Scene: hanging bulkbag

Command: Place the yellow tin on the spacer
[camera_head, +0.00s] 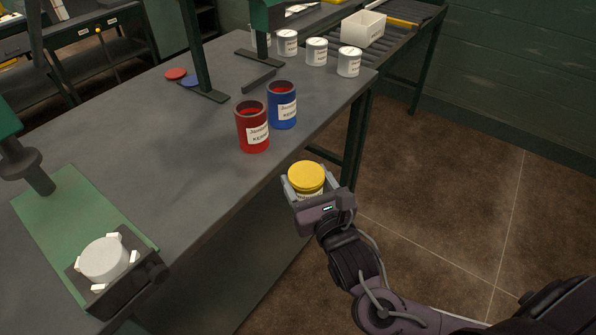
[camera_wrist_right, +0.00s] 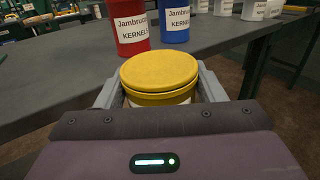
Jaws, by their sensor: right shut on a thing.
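The yellow tin (camera_head: 306,177) has a yellow lid and a pale label. My right gripper (camera_head: 307,187) is shut on it and holds it upright, in the air just off the table's right edge. In the right wrist view the yellow tin (camera_wrist_right: 160,75) sits between the two grey fingers of my right gripper (camera_wrist_right: 160,95). A round white disc (camera_head: 105,258), which may be the spacer, sits between white jaws on a dark block at the lower left of the table. My left gripper does not show.
A red tin (camera_head: 252,127) and a blue tin (camera_head: 282,106) stand near the table's right edge, beyond my gripper. Several white tins (camera_head: 317,51) and a white bin (camera_head: 363,28) are farther back. A dark post (camera_head: 200,60) rises behind. The middle of the grey table (camera_head: 190,160) is clear.

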